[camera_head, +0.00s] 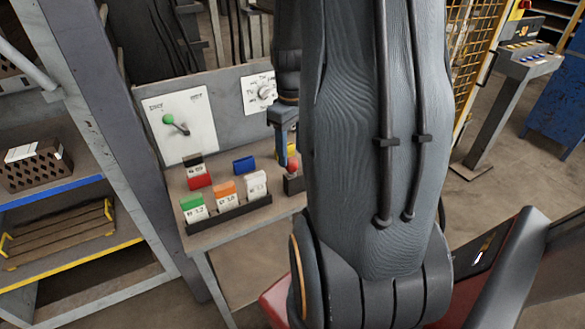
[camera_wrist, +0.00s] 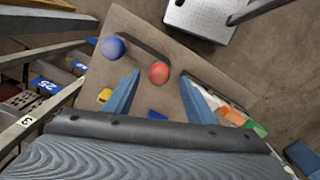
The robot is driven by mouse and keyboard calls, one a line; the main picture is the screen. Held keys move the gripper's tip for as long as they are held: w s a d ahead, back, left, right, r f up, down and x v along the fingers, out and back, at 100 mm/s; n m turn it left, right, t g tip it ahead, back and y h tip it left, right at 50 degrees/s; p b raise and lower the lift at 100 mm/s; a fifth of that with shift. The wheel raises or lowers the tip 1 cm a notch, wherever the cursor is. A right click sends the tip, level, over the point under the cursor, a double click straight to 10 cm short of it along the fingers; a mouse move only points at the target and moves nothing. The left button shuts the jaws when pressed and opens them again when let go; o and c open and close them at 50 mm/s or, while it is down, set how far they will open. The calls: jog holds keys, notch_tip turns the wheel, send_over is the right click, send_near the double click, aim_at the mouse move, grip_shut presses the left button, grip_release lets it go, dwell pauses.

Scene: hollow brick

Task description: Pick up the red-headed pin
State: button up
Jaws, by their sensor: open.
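The red-headed pin shows its round red head in the wrist view (camera_wrist: 159,73), midway between my fingertips. In the head view the red head (camera_head: 292,163) sits just above a small dark holder (camera_head: 294,185) at the right of the workbench. A blue-headed pin (camera_wrist: 112,46) stands at the other end of the dark holder in the wrist view. My gripper (camera_wrist: 161,76) is open, with one blue finger on each side of the red head. In the head view my gripper (camera_head: 284,150) points down over the holder, partly hidden by my arm. Contact cannot be told.
On the workbench (camera_head: 240,217), several coloured cards stand in a dark rack (camera_head: 229,214), left of my gripper. Behind are a white lever panel (camera_head: 180,125) with a green knob and a dial panel (camera_head: 258,92). A metal shelf (camera_head: 60,205) stands at the left.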

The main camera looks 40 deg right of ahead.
aim_at(292, 159)
jog(key=shift+f+p, duration=0.7)
jog(key=shift+f, duration=1.5)
jog(key=c, duration=1.2)
